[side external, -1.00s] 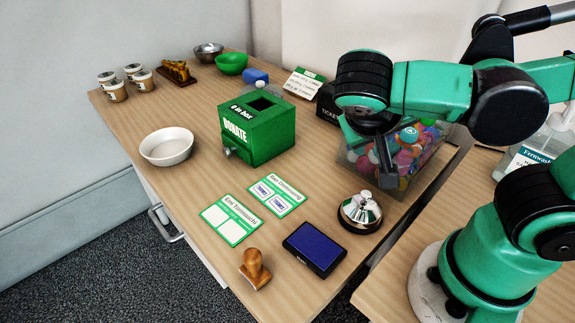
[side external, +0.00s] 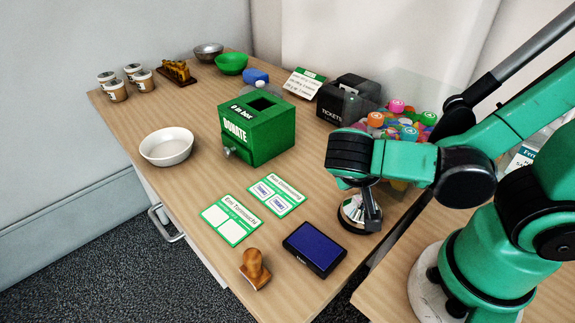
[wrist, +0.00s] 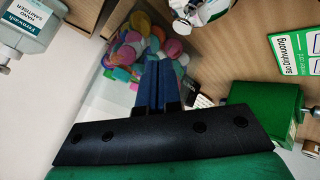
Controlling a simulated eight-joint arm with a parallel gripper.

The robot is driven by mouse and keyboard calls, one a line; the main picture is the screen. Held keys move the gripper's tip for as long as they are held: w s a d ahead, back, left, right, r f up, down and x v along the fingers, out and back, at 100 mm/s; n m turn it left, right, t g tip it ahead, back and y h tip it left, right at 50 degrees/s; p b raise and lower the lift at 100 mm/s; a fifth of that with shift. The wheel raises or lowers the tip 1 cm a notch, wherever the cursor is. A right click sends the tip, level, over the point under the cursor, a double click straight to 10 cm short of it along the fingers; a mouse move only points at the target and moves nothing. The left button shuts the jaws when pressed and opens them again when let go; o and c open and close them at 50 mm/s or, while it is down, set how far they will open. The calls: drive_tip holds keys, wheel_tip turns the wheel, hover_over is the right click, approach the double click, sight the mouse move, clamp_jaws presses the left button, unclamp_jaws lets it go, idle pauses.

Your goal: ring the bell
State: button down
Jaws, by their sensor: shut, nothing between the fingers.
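The silver desk bell (side external: 353,213) stands on the near right part of the wooden table, with its top partly hidden by my gripper in the side view. My gripper (side external: 373,218) is shut and empty, pointing down, with its fingers overlapping the bell's right side in that view. Whether they touch the bell I cannot tell. In the wrist view my shut fingers (wrist: 154,70) point up the picture, and a shiny part that looks like the bell (wrist: 200,10) shows at the top edge, beyond the fingertips.
A blue ink pad (side external: 315,248) and a wooden stamp (side external: 255,268) lie in front of the bell. Two green cards (side external: 232,237) lie to its left, and a green donation box (side external: 262,148) stands behind them. A clear bin of colourful discs (side external: 400,122) stands behind my gripper.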

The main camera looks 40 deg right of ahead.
drive_tip(key=shift+f, duration=0.8)
drive_tip(key=shift+f, duration=0.1)
idle(1.5)
drive_tip(key=shift+f, duration=0.35)
drive_tip(key=shift+r, duration=0.1)
idle(0.3)
drive_tip(key=shift+r, duration=0.35)
drive_tip(key=shift+r, duration=2.5)
